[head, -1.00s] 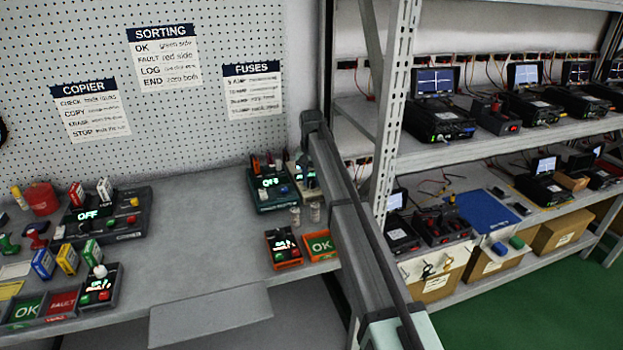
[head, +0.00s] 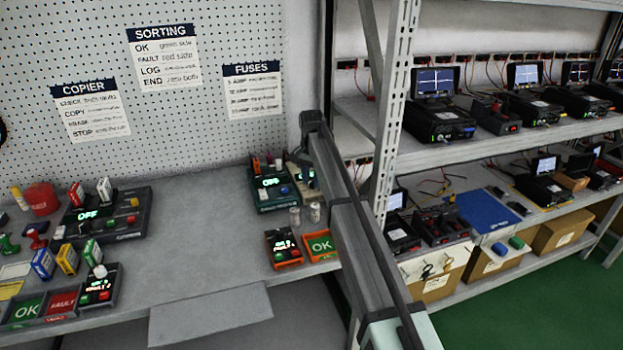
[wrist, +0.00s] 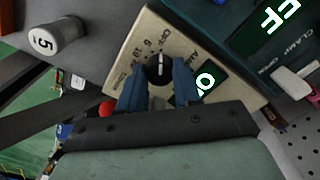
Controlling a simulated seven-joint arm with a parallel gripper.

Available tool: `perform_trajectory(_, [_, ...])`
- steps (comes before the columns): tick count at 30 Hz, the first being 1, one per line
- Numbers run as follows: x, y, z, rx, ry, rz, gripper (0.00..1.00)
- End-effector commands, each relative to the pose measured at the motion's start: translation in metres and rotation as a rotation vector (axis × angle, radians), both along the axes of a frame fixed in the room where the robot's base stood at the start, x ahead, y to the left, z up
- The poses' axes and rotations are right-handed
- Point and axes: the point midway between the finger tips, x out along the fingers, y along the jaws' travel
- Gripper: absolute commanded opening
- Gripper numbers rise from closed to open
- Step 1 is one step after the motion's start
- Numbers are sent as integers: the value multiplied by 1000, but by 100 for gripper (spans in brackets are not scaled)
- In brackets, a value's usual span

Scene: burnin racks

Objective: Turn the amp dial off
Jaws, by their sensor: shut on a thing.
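The amp dial (wrist: 159,67) is a black knob with a white pointer line. It sits on a beige panel (wrist: 187,45) marked with numbers, and the line points toward the top of the wrist view. My gripper (wrist: 160,80) has its two blue fingers shut on the knob, one on each side. A small green-lit display (wrist: 204,84) on the panel is partly hidden by the right finger; only a character like "O" shows. In the head view the beige amp unit (head: 293,168) stands at the bench's right end, mostly hidden behind my arm.
A dark teal box (head: 272,187) with a lit display stands close beside the amp unit. A white-capped cylinder marked 5 (wrist: 57,37) stands near the panel. Orange-framed units (head: 283,248) sit at the bench's front. A metal shelf post (head: 392,120) rises right of my arm.

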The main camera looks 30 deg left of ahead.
Motion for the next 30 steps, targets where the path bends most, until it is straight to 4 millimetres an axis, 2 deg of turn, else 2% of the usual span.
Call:
perform_trajectory(5, [0, 0, 0, 1, -1, -1, 2])
perform_trajectory(6, [0, 0, 0, 1, -1, -1, 34])
perform_trajectory(14, [0, 0, 0, 0, 0, 0, 58])
perform_trajectory(23, [0, 0, 2, 0, 0, 1, 58])
perform_trajectory(26, [1, 0, 11, 1, -1, 1, 58])
perform_trajectory(30, [1, 0, 31, 1, -1, 1, 58])
